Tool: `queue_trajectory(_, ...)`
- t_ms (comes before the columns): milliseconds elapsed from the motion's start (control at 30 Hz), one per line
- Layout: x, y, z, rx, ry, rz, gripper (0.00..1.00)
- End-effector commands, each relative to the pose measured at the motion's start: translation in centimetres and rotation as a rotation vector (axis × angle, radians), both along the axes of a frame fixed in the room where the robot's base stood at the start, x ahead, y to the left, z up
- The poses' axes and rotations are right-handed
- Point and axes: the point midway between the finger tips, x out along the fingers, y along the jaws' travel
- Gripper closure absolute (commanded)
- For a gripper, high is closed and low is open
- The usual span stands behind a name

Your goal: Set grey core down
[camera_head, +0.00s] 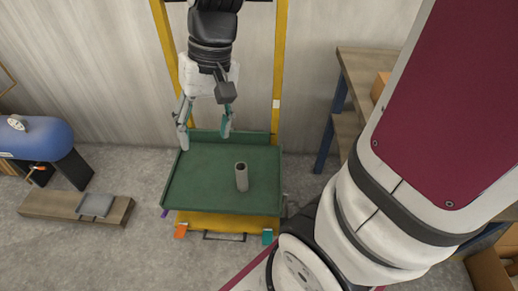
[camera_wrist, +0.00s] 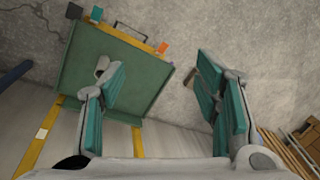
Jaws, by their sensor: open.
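The grey core (camera_head: 241,177) is a small hollow tube. It stands upright on the green tray (camera_head: 190,190), a little right of the tray's middle in the head view. It also shows in the wrist view (camera_wrist: 102,66), partly hidden behind a finger. My gripper (camera_head: 205,136) has its teal-padded fingers spread wide. It hangs over the back edge of the tray, apart from the core, and holds nothing. In the wrist view my gripper (camera_wrist: 165,98) shows an empty gap between its fingers.
The tray sits on a yellow frame (camera_head: 230,222) with upright posts behind. A blue tank (camera_head: 38,137) and a low wooden board (camera_head: 60,205) are at the left. A wooden bench (camera_head: 365,62) with blue legs stands at the right. Concrete floor around the frame is mostly clear.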

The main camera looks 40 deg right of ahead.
Motion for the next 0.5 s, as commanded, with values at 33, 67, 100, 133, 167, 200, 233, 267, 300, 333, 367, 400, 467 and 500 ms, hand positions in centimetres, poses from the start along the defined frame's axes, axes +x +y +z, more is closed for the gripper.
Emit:
queue_trajectory(33, -1.4, 0.4, 1.0, -0.009, -0.012, 0.028, 0.43)
queue_trajectory(67, -2.2, 0.5, 1.5, -0.014, -0.012, 0.042, 0.43)
queue_trajectory(100, -3.4, 0.7, 2.0, -0.023, -0.014, 0.062, 0.43)
queue_trajectory(133, -4.2, 0.8, 2.4, -0.029, -0.015, 0.075, 0.43)
queue_trajectory(167, -5.0, 0.9, 2.8, -0.037, -0.017, 0.089, 0.43)
queue_trajectory(200, -6.2, 1.0, 3.2, -0.048, -0.018, 0.108, 0.43)
queue_trajectory(233, -7.0, 1.0, 3.5, -0.056, -0.019, 0.121, 0.43)
queue_trajectory(267, -7.9, 1.1, 3.8, -0.066, -0.021, 0.133, 0.43)
queue_trajectory(300, -9.0, 1.1, 4.1, -0.078, -0.022, 0.149, 0.43)
queue_trajectory(333, -9.9, 1.1, 4.3, -0.089, -0.023, 0.160, 0.43)
queue_trajectory(367, -10.7, 1.0, 4.5, -0.100, -0.025, 0.171, 0.43)
queue_trajectory(400, -11.8, 1.0, 4.6, -0.114, -0.024, 0.185, 0.43)
queue_trajectory(467, -13.4, 0.8, 4.9, -0.138, -0.027, 0.204, 0.43)
queue_trajectory(500, -14.4, 0.7, 4.9, -0.153, -0.027, 0.214, 0.43)
